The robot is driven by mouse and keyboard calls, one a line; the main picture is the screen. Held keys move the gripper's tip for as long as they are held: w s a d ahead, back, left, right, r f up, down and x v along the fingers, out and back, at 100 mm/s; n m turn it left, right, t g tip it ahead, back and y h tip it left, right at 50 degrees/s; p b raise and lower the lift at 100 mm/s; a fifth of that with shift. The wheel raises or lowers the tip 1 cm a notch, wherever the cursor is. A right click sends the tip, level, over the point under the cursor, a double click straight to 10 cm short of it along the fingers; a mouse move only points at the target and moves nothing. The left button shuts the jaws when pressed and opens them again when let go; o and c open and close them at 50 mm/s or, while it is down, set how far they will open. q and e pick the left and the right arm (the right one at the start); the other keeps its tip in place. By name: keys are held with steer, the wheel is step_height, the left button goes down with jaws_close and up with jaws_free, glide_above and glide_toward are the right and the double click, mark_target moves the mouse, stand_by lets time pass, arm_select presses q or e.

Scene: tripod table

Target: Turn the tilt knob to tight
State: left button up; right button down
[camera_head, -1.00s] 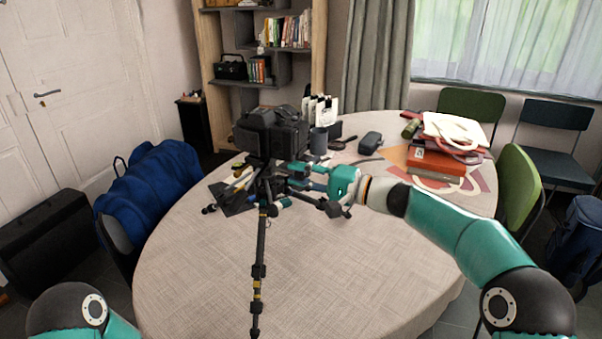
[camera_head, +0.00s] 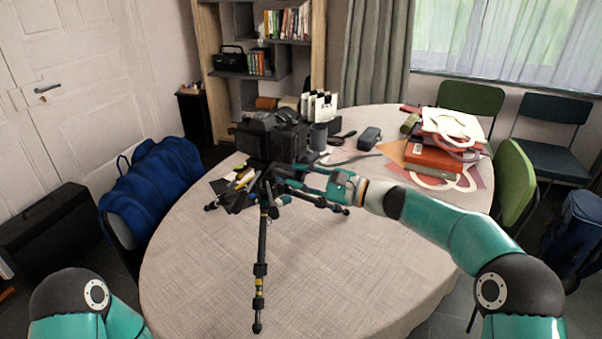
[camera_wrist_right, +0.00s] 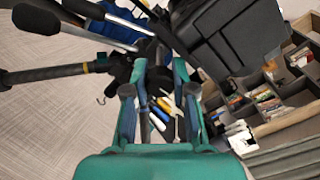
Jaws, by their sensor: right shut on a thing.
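A black camera (camera_head: 272,138) sits on a black tripod (camera_head: 262,235) standing on the round table. The tripod head is just under the camera, and the camera body also shows in the right wrist view (camera_wrist_right: 238,35). My right gripper (camera_head: 285,173) reaches in from the right to the tripod head, just below the camera. In the right wrist view its teal fingers (camera_wrist_right: 155,72) are closed in at the dark head parts. It is shut on the tilt knob, which is mostly hidden between the fingers. Of my left arm only a link shows; its gripper is out of view.
The round table (camera_head: 330,265) is clear in front. Pens and small tools (camera_head: 240,180) lie behind the tripod legs. A dark case (camera_head: 369,138), red boxes and bags (camera_head: 433,160) lie to the right. A chair with a blue jacket (camera_head: 150,190) stands at the left.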

steer(key=shift+f, duration=0.3)
steer(key=c, duration=1.2)
jaws_free()
steer(key=shift+r, duration=0.1)
steer(key=shift+d+r, duration=0.1)
steer(key=shift+d, duration=0.1)
steer(key=v, duration=1.1)
steer(key=shift+s+d, duration=0.2)
steer(key=shift+d, duration=0.05)
